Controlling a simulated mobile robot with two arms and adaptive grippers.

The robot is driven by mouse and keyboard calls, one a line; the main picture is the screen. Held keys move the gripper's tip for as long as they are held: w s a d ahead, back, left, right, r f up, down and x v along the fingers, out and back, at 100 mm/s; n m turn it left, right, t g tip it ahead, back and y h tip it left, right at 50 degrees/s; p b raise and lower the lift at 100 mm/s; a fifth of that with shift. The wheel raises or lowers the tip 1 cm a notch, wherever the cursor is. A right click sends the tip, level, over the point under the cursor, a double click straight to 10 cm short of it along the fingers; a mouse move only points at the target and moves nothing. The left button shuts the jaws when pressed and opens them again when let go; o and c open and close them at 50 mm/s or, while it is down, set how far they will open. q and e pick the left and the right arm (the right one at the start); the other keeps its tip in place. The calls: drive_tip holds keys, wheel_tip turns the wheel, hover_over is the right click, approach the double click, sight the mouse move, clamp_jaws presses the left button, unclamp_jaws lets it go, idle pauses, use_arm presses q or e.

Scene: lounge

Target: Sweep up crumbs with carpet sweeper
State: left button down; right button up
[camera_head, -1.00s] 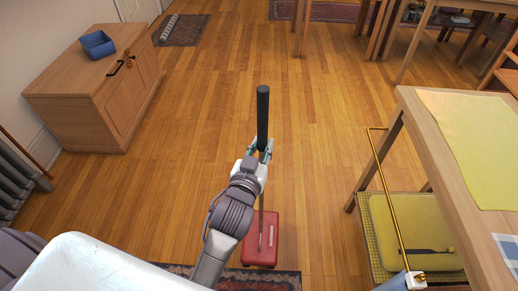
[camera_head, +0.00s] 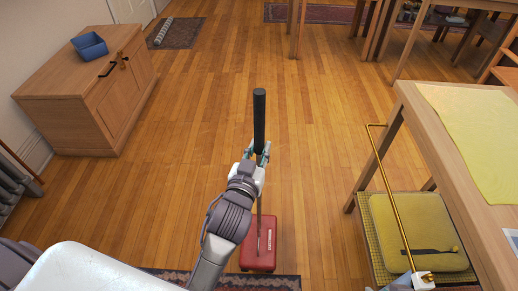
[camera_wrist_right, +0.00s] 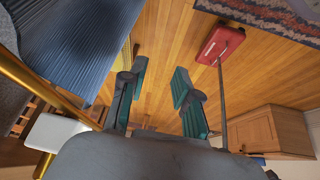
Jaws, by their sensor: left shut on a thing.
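The carpet sweeper has a red head (camera_head: 258,247) on the wooden floor, a thin shaft and a black handle grip (camera_head: 259,115). My left gripper (camera_head: 258,152) is shut on the shaft just below the black grip, and the handle stands up steeply. The right wrist view also shows the red head (camera_wrist_right: 221,43) and shaft, apart from my right gripper. My right gripper (camera_wrist_right: 160,72) has its teal-padded fingers apart with nothing between them. I cannot make out any crumbs on the floor.
A wooden cabinet (camera_head: 65,110) with a blue tray (camera_head: 89,45) is at left. A table (camera_head: 410,115), a chair with a yellow cushion (camera_head: 410,235) and a brass rod (camera_head: 388,190) are at right. A patterned rug (camera_head: 280,283) lies in front. Mid-floor is clear.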

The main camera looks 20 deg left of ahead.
drive_tip(key=w+a+r+t+y+b, duration=0.2)
drive_tip(key=w+r+t, duration=0.4)
drive_tip(key=w, duration=0.4)
drive_tip(key=shift+a+r+t+b, duration=0.4)
drive_tip(key=shift+a+t, duration=0.3)
drive_tip(key=shift+a, duration=0.2)
drive_tip(key=shift+w+a+r+n+t, duration=0.15)
drive_tip(key=shift+w+r+n+t, duration=0.1)
drive_tip(key=shift+n+t, duration=0.05)
idle(0.5)
drive_tip(key=shift+w+r, duration=0.2)
drive_tip(key=shift+r, duration=0.1)
drive_tip(key=shift+w+a+r+t+b, duration=0.2)
drive_tip(key=shift+r+t+b, duration=0.15)
drive_tip(key=shift+r+t, duration=0.15)
drive_tip(key=shift+w+a+r+t+y, duration=0.15)
drive_tip(key=shift+w+r+t+y, duration=0.2)
drive_tip(key=shift+r, duration=0.3)
drive_tip(key=shift+w+a+r+t+y, duration=0.1)
drive_tip(key=shift+a+r+t+y, duration=0.05)
drive_tip(key=shift+r+t, duration=0.4)
idle(0.5)
